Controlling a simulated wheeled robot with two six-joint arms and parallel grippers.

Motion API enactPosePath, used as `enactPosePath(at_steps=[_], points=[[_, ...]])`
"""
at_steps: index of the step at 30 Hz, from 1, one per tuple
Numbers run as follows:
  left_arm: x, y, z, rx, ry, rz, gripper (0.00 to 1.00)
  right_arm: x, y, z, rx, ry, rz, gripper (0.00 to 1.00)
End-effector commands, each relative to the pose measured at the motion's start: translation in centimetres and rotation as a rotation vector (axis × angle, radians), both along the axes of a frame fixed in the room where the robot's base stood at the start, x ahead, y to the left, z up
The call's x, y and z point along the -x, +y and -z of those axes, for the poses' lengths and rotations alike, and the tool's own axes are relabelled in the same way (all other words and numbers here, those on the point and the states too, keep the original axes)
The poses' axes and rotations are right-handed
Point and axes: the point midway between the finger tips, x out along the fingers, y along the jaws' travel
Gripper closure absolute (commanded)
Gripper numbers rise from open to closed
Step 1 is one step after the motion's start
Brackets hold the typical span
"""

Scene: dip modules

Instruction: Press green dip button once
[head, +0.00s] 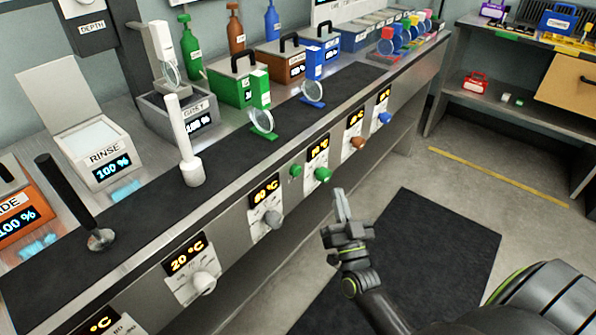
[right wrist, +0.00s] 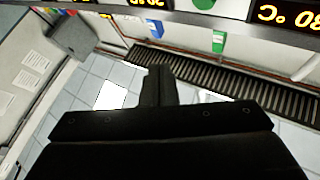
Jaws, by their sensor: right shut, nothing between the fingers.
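A small round green button (head: 295,171) sits on the bench's front panel, just left of a larger green knob (head: 322,174) under a lit temperature display. My right gripper (head: 341,205) is shut and empty, pointing up toward the panel, a little right of and below the green knob. It appears apart from both. My left gripper is not in view.
A white knob (head: 203,283), a grey knob (head: 273,219), a brown knob (head: 358,142) and a blue knob (head: 384,118) line the same panel. A green box (head: 239,91) and other modules stand on the bench. A dark mat (head: 430,255) lies on the open floor.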

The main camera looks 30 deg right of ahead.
Motion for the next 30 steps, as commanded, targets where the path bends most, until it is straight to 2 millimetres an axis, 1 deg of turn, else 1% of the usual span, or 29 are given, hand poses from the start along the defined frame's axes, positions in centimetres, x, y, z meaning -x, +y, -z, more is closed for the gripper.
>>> enactPosePath(at_steps=[5,13,18,24,30], points=[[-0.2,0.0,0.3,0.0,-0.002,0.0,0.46,-1.6,0.7,0.1,-0.003,-0.004,-0.001,1.0],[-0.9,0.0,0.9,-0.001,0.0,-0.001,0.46,-5.2,2.2,0.1,-0.003,-0.003,-0.002,1.0],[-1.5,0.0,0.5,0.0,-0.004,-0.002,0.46,-6.9,2.9,0.0,-0.001,-0.001,0.0,1.0],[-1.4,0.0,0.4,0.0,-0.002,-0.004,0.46,-7.8,3.2,0.0,0.0,0.0,0.0,1.0],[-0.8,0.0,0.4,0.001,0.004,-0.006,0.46,-7.9,3.3,0.0,0.0,0.0,0.0,1.0]])
